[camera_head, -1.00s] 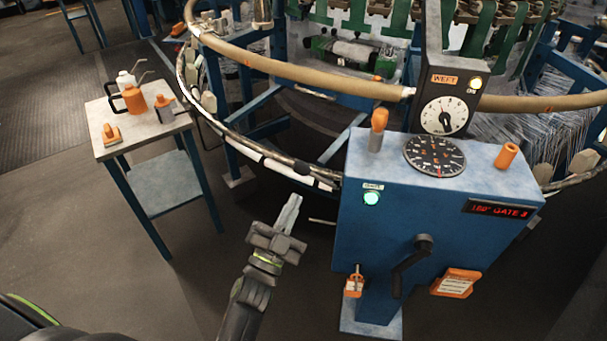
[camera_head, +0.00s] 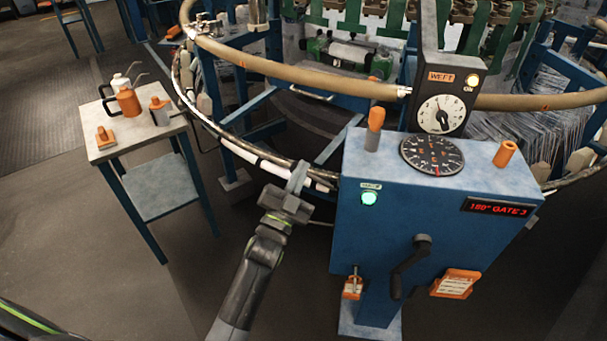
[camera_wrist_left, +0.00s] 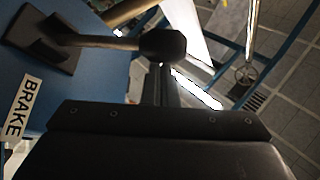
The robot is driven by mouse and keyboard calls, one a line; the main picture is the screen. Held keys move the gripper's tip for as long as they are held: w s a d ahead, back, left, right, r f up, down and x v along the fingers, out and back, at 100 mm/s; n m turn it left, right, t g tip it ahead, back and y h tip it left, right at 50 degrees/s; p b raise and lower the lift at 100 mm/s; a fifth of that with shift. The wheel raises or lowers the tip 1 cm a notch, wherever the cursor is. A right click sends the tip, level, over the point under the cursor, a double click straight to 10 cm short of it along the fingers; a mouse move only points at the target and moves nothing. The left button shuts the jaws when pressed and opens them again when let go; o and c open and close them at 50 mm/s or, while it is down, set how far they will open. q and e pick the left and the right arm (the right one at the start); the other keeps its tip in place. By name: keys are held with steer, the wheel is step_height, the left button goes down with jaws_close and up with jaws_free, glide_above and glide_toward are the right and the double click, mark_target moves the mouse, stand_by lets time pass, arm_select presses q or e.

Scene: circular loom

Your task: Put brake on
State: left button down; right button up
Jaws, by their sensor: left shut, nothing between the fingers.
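In the left wrist view, the brake lever (camera_wrist_left: 100,41) sticks out from a dark mounting plate (camera_wrist_left: 43,42) on a blue panel and ends in a black knob (camera_wrist_left: 162,45). A white BRAKE label (camera_wrist_left: 22,105) is beside the plate. My left gripper (camera_head: 297,178) is shut and empty, left of the blue console (camera_head: 350,235) in the head view. In the wrist view its fingers (camera_wrist_left: 167,84) point toward the knob and appear close to it; I cannot tell whether they touch. I cannot make out the lever in the head view. My right gripper is not in view.
The loom's curved rail (camera_head: 270,158) passes behind my left gripper. A small table (camera_head: 125,140) with oil cans stands left. The floor between is clear.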

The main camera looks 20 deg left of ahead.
arm_select(q)
steer(key=shift+a+f, duration=0.1)
stand_by(0.4)
steer(key=shift+a+f+n+b, duration=0.1)
steer(key=shift+f+n+b, duration=0.1)
steer(key=shift+n+b, duration=0.25)
